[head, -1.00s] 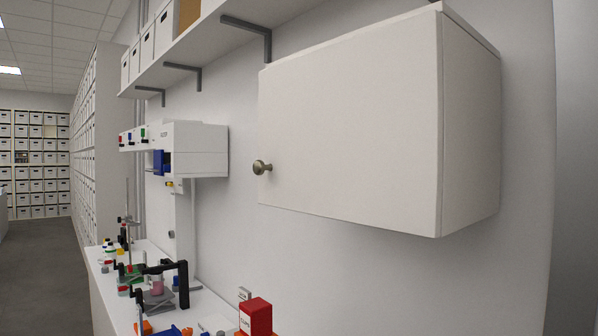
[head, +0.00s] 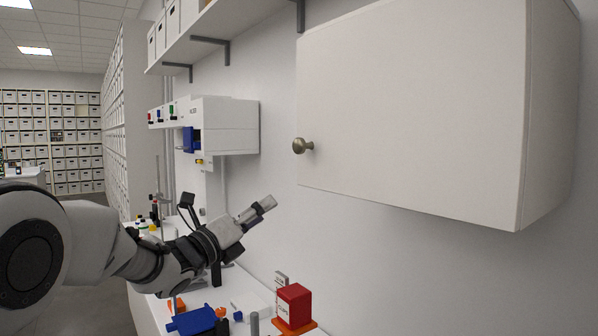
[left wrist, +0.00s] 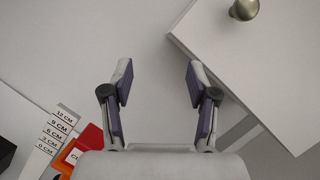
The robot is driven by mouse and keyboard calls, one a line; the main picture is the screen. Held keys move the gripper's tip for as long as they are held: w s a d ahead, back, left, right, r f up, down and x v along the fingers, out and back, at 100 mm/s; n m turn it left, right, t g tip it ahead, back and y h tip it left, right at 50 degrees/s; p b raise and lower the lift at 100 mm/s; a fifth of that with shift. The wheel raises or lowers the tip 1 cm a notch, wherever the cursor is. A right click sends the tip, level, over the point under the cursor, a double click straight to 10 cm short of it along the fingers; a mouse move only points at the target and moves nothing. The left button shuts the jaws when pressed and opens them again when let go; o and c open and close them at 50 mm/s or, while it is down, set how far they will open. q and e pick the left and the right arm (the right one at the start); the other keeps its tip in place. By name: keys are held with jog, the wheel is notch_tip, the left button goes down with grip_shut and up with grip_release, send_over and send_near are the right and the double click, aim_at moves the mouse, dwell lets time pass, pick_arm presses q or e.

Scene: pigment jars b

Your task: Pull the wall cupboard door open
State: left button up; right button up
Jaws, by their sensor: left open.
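The white wall cupboard (head: 420,110) hangs on the wall at the right of the head view, with its door shut. Its round brass-coloured knob (head: 302,146) sits near the door's lower left corner. My left gripper (head: 268,204) is open and empty, below and to the left of the knob, apart from it. In the left wrist view the open fingers (left wrist: 158,82) have bare wall between them. The knob (left wrist: 244,9) is at the top right there, on the cupboard door (left wrist: 250,60). My right gripper is not in view.
A shelf on brackets (head: 212,42) runs along the wall at upper left. A white wall unit (head: 228,126) hangs behind my arm. The bench below holds a red box (head: 293,305), a blue item (head: 192,321) and other small things. The wall under the cupboard is clear.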

aim_at(295, 147)
pick_arm(q)
jog(key=s+d+r+m+g+h+p, duration=0.1)
jog(key=s+d+r+m+h, duration=0.2)
jog(key=r+m, duration=0.65)
jog(key=w+d+r+n+p, duration=0.1)
jog(key=w+d+r+p, duration=0.1)
jog(key=w+d+r+n+p, duration=0.2)
jog(key=p, duration=0.1)
jog(key=shift+w+d+p, duration=0.3)
jog(key=shift+w+d, duration=0.1)
jog(key=shift+d, duration=0.15)
jog(key=shift+s, duration=0.15)
jog(key=shift+a+f, duration=0.1)
jog(key=shift+a, duration=0.1)
grip_shut()
